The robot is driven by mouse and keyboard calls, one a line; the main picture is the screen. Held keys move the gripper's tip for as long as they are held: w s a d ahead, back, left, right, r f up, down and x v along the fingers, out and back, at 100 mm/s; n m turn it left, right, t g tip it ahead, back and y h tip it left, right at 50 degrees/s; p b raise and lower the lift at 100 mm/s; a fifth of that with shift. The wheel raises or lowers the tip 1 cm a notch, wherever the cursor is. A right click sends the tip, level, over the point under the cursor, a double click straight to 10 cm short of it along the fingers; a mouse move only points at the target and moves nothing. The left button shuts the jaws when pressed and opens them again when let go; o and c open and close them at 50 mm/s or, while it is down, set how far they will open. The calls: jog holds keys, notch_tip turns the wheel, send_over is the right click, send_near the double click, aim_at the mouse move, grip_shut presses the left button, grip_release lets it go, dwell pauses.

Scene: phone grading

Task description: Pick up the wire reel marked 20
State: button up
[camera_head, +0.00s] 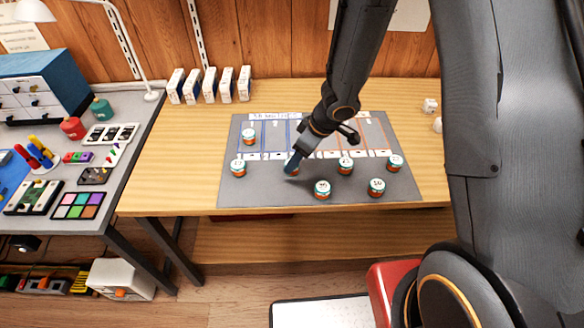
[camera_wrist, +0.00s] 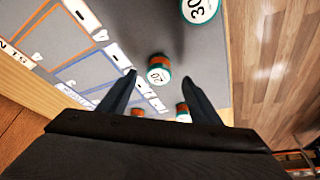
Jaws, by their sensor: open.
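The wire reel marked 20 (camera_wrist: 158,70) is green and orange with a white top; its number looks turned in the wrist view. It stands on the grey mat (camera_head: 228,190). My gripper (camera_wrist: 160,76) is open, its two dark fingers on either side of this reel in the picture. I cannot tell whether they touch it or how far above it they are. In the head view my gripper (camera_head: 293,162) is over the middle of the mat and hides most of the reel there.
A reel marked 30 (camera_wrist: 198,9) stands close by, toward the mat's front edge. Other similar reels (camera_head: 345,165) stand around on the mat, including one at far left (camera_head: 238,167). White boxes (camera_head: 210,84) line the table's back. A side bench (camera_head: 128,165) is at left.

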jog(key=x, duration=0.5)
jog(key=shift+w+a+r, duration=0.1)
jog(key=shift+c, duration=0.5)
jog(key=c, duration=1)
